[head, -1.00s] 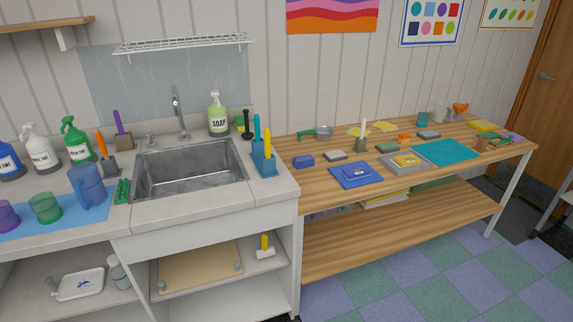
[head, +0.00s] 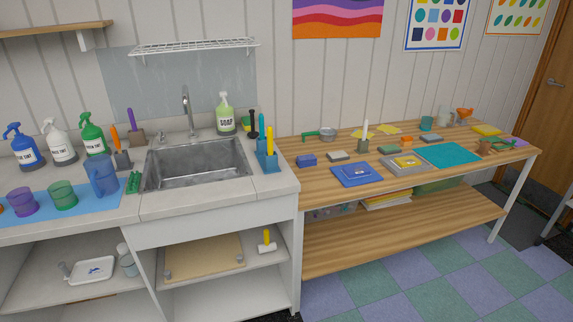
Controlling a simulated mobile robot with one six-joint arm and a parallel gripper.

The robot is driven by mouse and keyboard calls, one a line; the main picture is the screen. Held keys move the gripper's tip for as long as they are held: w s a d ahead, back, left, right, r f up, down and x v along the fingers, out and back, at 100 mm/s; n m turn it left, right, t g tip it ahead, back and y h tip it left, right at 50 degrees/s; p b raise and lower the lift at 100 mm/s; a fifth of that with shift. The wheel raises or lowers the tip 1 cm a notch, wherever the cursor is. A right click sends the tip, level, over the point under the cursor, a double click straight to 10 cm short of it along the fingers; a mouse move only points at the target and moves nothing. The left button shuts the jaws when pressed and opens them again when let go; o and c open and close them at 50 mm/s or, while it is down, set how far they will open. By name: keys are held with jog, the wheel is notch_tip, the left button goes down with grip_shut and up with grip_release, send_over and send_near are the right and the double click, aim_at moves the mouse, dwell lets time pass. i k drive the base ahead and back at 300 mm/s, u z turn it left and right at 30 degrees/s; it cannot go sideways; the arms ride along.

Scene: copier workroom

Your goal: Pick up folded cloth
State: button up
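A flat blue square piece (head: 358,181) that looks like folded cloth lies on the wooden table, near its front edge and left of the middle. A smaller blue piece lies on top of it. I cannot tell for certain which of these is the folded cloth. My gripper is not in view.
A counter with a sink (head: 196,165) stands left of the table (head: 318,177), with spray bottles (head: 58,143) and a blue pitcher (head: 103,175). A teal mat (head: 448,156) and small blocks lie on the table. The checkered floor (head: 430,275) in front is clear.

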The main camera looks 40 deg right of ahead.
aim_at(304, 161)
jog(key=u, duration=0.5)
jog(key=k, duration=0.3)
jog(key=u, duration=2.7)
jog(key=k, duration=1.75)
jog(key=z, duration=0.05)
